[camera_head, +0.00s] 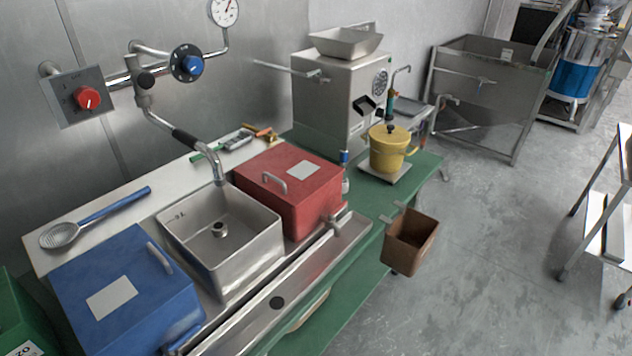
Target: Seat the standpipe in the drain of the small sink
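The small steel sink (262,244) stands between a blue box and a red box on the counter, its basin open and empty of water as far as I can see. A round dark drain fitting (219,230) shows on its floor. I cannot pick out a standpipe for certain; no upright pipe rises from the drain. A bent metal tap (214,162) hangs over the sink's back edge. Neither of my grippers is in view.
A blue box (120,295) and a red box (300,195) flank the sink. A steel trough (318,262) with a dark hole runs along the front. A blue-handled skimmer (98,216) lies at the back left. A yellow pot (390,149) and brown bin (410,243) are to the right.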

